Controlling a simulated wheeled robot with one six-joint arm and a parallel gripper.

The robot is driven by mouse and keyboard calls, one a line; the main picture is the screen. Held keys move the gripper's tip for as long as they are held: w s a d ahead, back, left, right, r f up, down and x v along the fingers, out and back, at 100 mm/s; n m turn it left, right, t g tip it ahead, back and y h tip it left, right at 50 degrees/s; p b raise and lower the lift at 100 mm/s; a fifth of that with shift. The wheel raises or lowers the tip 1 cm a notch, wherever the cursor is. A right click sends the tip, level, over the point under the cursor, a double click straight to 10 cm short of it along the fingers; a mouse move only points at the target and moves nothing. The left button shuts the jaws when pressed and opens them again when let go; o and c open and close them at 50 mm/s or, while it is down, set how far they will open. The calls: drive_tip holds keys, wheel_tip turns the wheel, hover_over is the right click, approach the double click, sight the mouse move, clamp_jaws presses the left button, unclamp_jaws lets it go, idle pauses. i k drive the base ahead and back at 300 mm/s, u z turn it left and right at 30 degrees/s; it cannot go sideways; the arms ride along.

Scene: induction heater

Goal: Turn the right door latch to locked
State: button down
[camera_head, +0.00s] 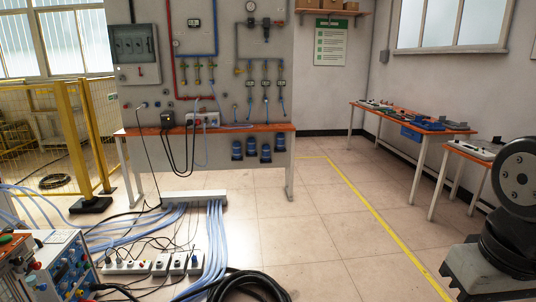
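No door latch that I can make out shows in the head view. The right door and its latch are out of view or too small to tell. My gripper is not in view, so I cannot see whether it is open or shut or where it is relative to the latch.
A workbench (215,131) with a pipe panel (225,60) stands ahead. A yellow fence (75,140) is at left. Pale hoses, power strips (130,267) and a black cable coil (250,287) cover the lower-left floor. Tables (415,125) line the right wall. The middle floor is clear.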

sight(17, 270)
drive_tip(key=u, duration=0.25)
drive_tip(key=i, duration=1.55)
drive_tip(key=u, duration=1.25)
drive_tip(key=i, duration=0.85)
drive_tip(key=u, duration=1.3)
drive_tip(key=i, duration=0.4)
drive_tip(key=u, duration=1.8)
drive_tip(key=k, duration=0.95)
drive_tip(key=z, duration=1.4)
